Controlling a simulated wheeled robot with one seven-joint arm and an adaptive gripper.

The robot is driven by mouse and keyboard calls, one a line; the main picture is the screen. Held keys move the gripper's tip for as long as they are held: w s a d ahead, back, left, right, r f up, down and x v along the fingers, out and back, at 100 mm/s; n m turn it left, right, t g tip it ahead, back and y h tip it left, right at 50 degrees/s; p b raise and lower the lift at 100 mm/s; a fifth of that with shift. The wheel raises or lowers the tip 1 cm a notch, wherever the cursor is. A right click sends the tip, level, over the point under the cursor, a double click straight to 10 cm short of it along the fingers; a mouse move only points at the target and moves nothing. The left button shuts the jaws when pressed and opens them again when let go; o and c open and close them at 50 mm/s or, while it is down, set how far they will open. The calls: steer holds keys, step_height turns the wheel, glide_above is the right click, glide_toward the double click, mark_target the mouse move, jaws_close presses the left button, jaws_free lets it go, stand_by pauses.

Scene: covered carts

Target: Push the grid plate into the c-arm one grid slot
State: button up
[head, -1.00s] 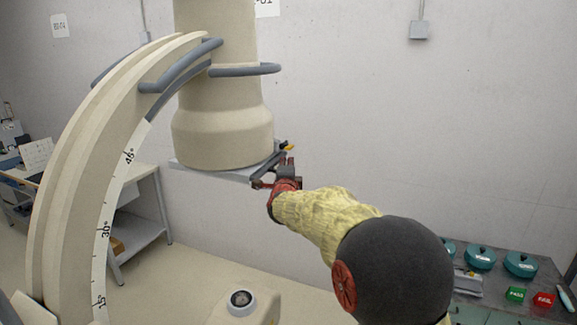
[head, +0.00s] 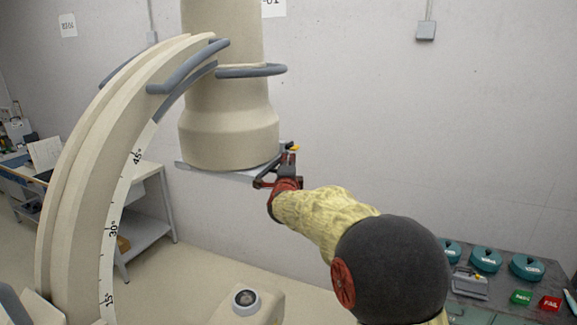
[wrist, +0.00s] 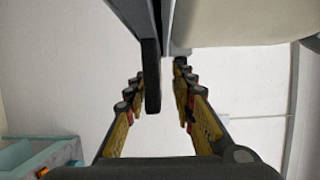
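The c-arm (head: 90,165) stands at left, a beige arc with degree marks. Its wide beige cylinder (head: 230,135) has a thin grey plate-like strip (head: 215,171) under its lower end, which I take to be the grid slot area. I cannot clearly tell the grid plate from the slot. My gripper (head: 285,163) is at the right end of this strip. In the wrist view, a dark upright bar (wrist: 151,75), perhaps the plate's handle, lies between my fingers (wrist: 160,90). The fingers stand apart, with a visible gap at the right of the bar.
A dark table (head: 480,300) at lower right holds teal round containers (head: 486,260), a green block (head: 521,297) and a red block (head: 551,303). A workbench (head: 150,225) stands behind the c-arm. Rails (head: 250,71) ring the cylinder.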

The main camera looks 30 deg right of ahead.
steer(key=shift+o, duration=0.2)
steer(key=shift+f, duration=0.15)
steer(key=v, duration=1.2)
